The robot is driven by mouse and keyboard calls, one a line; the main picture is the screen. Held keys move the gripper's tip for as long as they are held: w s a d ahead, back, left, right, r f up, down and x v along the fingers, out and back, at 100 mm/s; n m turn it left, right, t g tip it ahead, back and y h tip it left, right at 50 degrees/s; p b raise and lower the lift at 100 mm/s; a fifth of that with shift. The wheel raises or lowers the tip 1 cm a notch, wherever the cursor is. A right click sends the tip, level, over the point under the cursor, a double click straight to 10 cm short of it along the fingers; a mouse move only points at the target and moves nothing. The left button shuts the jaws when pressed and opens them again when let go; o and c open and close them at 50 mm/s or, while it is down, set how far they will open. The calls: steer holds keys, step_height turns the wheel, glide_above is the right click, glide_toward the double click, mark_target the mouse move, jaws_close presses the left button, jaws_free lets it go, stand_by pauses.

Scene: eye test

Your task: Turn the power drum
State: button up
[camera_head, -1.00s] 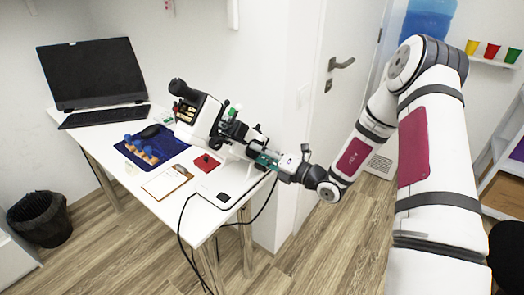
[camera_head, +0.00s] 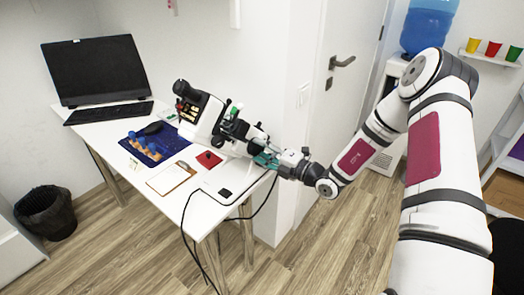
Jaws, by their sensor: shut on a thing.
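A white and black lensmeter-like instrument (camera_head: 207,117) stands tilted on the right part of the white table. Its dark eyepiece points up to the left. A small green part (camera_head: 234,110) shows on its upper side. My gripper (camera_head: 264,159) comes in from the right and is shut on the side of the instrument, at the place of the power drum. The drum itself is mostly hidden behind the fingers and dark parts, so its marks and angle cannot be read.
The white table (camera_head: 225,206) also bears a monitor (camera_head: 95,68), a keyboard (camera_head: 108,112), a blue mat (camera_head: 176,140) with small items, a clipboard (camera_head: 171,178) and a red pad (camera_head: 209,159). Black cables hang off its front edge. A door (camera_head: 336,100) stands close behind my arm.

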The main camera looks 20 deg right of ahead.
steer(key=o, duration=1.2)
steer(key=v, duration=1.2)
